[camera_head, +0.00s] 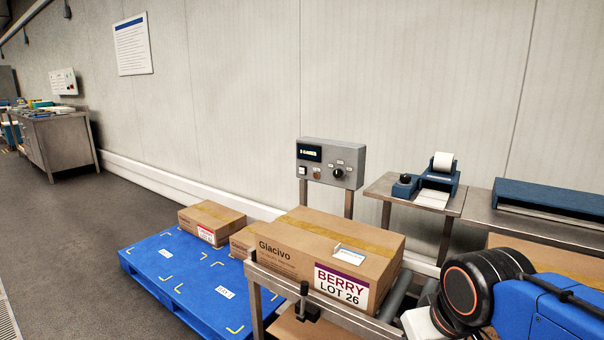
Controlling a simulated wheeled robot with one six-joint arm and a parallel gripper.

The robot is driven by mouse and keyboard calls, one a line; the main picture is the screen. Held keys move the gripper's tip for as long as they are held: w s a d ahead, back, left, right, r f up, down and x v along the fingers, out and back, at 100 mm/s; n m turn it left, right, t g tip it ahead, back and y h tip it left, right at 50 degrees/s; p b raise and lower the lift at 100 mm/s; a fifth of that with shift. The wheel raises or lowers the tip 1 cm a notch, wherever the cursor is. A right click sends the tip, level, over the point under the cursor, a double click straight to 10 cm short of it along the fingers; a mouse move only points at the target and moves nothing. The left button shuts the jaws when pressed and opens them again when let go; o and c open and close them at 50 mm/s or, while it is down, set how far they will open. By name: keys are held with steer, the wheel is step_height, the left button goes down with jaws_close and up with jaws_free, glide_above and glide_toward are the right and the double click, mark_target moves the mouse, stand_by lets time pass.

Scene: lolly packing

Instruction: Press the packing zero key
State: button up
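A grey control box (331,164) stands on two posts by the wall, behind the boxes. Its small dark display (310,153) shows short lit text that seems to end in "CASES". Below the display are a white square key (303,171) and a small brownish round button (317,174). A dark knob (338,173) and several small pale keys are to the right. The labels are too small to read, so I cannot tell which is the zero key. My blue and black arm enters at the bottom right, apart from the box. My gripper's fingers do not show.
A carton (330,243) labelled "BERRY LOT 26" sits on the roller conveyor (403,287) before the control box. A blue pallet (185,272) with smaller cartons lies left. A label printer (437,181) stands on a steel table to the right. Floor at left is clear.

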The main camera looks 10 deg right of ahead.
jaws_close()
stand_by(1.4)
